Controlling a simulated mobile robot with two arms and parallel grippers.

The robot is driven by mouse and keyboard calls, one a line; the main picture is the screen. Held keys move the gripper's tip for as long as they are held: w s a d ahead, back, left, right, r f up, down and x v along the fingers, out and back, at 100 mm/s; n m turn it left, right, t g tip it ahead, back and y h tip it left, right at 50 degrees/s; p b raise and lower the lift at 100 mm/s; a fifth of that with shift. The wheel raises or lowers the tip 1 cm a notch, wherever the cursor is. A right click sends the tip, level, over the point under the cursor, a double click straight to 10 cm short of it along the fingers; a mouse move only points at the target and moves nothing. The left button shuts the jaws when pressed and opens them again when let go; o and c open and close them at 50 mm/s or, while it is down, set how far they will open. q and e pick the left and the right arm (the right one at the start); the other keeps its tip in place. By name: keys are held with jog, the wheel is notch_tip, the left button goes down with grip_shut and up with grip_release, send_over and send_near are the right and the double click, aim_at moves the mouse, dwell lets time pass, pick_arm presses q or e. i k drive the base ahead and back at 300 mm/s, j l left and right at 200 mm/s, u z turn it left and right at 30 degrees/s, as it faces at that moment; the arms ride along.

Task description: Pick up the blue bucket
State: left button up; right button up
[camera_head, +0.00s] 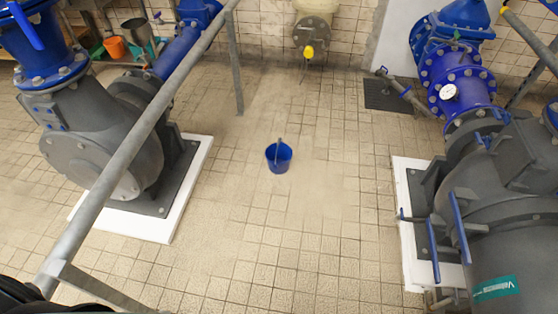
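The blue bucket (279,160) stands upright on the tiled floor near the middle of the view. Its handle shows raised above the rim. Nothing touches it, and clear floor lies around it. Neither of my grippers shows in the head view.
A grey handrail (150,130) crosses the left side, before a pump (95,155) on a white plinth. Another large pump (510,220) with blue valves and handles stands at the right. A dark floor grate (388,96) and an orange bucket (115,47) are farther back. The middle floor is open.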

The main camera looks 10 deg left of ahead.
aim_at(278, 155)
jog(key=i+j+z, duration=0.15)
jog(key=i+j, duration=0.25)
jog(key=i, duration=0.2)
jog(key=i+j+z, duration=0.15)
jog(key=i+j, duration=0.3)
jog(key=i, duration=0.15)
